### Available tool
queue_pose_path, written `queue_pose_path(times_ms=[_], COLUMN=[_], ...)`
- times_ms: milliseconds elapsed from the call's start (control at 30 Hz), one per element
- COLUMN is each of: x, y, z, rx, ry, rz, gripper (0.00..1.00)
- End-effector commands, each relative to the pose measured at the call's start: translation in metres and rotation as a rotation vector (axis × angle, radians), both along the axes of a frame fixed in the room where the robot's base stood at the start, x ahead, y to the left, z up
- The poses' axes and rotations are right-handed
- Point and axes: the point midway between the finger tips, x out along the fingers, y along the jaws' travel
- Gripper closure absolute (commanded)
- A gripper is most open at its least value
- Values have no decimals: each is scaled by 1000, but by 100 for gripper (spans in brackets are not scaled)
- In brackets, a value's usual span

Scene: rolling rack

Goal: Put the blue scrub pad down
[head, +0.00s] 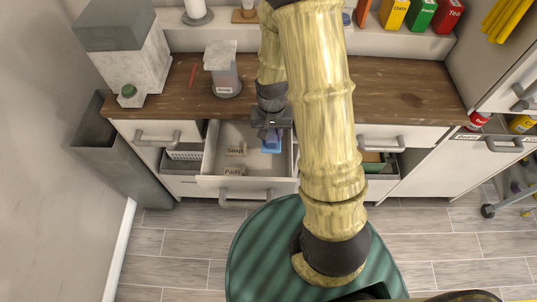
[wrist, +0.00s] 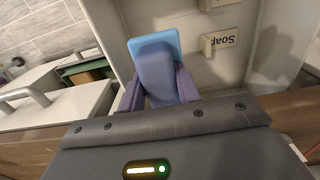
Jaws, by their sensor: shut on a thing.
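The blue scrub pad (head: 271,145) is between the fingers of my gripper (head: 271,131), over the right side of the open drawer (head: 247,183). In the wrist view the pad (wrist: 154,58) shows a bright blue layer beyond a duller blue-grey block, and both fingers (wrist: 157,92) close on its sides. I cannot tell whether the pad touches the drawer floor. Tags reading "Soap" (head: 236,150) and "Pads" (head: 234,171) stand in the drawer, left of the pad. The soap tag also shows in the wrist view (wrist: 221,40).
The wooden counter (head: 400,85) is behind the drawer and holds a soap dispenser (head: 222,75) and a white and grey container (head: 130,50). Other drawers stand partly open on both sides, with a white basket (head: 186,155) at left.

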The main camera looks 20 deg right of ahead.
Motion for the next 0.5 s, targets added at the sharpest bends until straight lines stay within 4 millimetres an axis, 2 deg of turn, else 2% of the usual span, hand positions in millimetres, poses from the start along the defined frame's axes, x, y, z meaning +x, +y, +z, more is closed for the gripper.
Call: queue_pose_path(times_ms=[333, 500], x=[0, -1], y=[0, 0], z=[-1, -20], rx=[0, 0], ry=[0, 4], rz=[-1, -1], gripper=[92, 92])
